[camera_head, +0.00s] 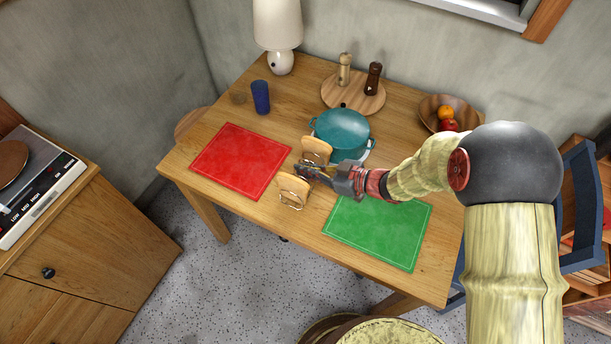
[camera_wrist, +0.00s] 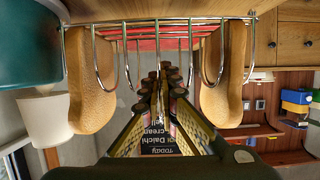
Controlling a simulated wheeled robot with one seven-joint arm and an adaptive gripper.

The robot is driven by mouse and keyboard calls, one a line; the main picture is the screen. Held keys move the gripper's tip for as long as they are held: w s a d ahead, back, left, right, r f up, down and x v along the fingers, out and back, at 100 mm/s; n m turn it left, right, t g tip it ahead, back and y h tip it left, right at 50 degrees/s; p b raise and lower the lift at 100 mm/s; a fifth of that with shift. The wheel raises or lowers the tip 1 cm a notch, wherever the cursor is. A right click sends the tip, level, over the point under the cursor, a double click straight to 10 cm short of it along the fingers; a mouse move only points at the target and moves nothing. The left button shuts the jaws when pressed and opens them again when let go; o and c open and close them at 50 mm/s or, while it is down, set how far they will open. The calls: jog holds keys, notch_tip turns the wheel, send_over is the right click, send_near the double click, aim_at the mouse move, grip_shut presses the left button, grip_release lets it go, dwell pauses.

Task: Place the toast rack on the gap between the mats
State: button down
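The toast rack (camera_wrist: 128,64) is a wire frame with a brown slice of toast at each end. In the head view its slices (camera_head: 293,190) (camera_head: 316,150) show in the bare strip between the red mat (camera_head: 240,160) and the green mat (camera_head: 378,232). In the wrist view the rack's wires run up to the tabletop; whether its base touches the wood is not clear. My gripper (camera_head: 301,170) is at the rack's middle, between the slices. In the wrist view its fingertips (camera_wrist: 164,72) are close together beside the middle wires; whether they grip one cannot be told.
A teal pot (camera_head: 342,132) stands just behind the rack. A blue cup (camera_head: 261,97), a lamp (camera_head: 279,35), a round board (camera_head: 352,98) with two mills and a fruit bowl (camera_head: 446,108) stand farther back. The table's front edge is close to the rack.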

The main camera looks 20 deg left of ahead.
notch_tip(320, 180, down, 3)
jog(key=shift+f+b, duration=0.1)
jog(key=shift+b, duration=0.6)
jog(key=shift+r, duration=0.2)
jog(key=shift+f, duration=0.1)
jog(key=c, duration=2.6)
grip_release()
jog(key=shift+f, duration=0.1)
jog(key=o, duration=0.5)
jog(key=shift+o, duration=0.3)
